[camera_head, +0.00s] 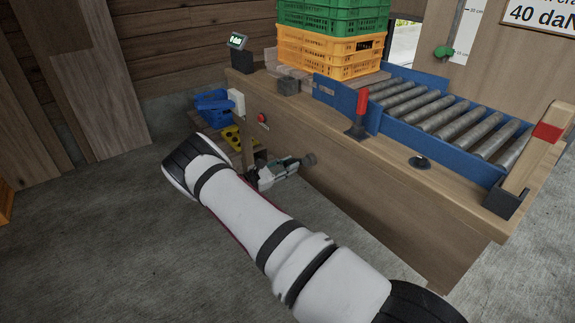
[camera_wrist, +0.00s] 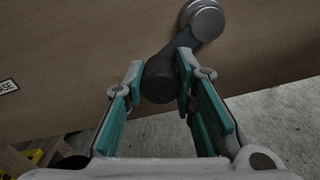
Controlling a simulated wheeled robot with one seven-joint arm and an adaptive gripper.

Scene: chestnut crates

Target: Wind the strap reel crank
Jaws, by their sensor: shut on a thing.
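The strap reel crank is on the front face of the wooden bench. In the wrist view its round metal hub (camera_wrist: 204,19) is at the top right, and a dark arm runs down left from it to a dark knob (camera_wrist: 160,80). My gripper (camera_wrist: 160,82) has its teal-padded fingers on both sides of the knob and is shut on it. In the head view my gripper (camera_head: 282,172) is at the bench front, beside the crank hub (camera_head: 309,159). My arm hides part of the bench front. The reel and strap cannot be made out.
The bench top carries a blue-railed roller conveyor (camera_head: 440,105), a red-handled lever (camera_head: 361,110), and stacked orange (camera_head: 330,60) and green crates (camera_head: 330,18). A blue bin (camera_head: 214,104) stands at the left end. A red button (camera_head: 262,118) is on the bench front. Concrete floor is clear at left.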

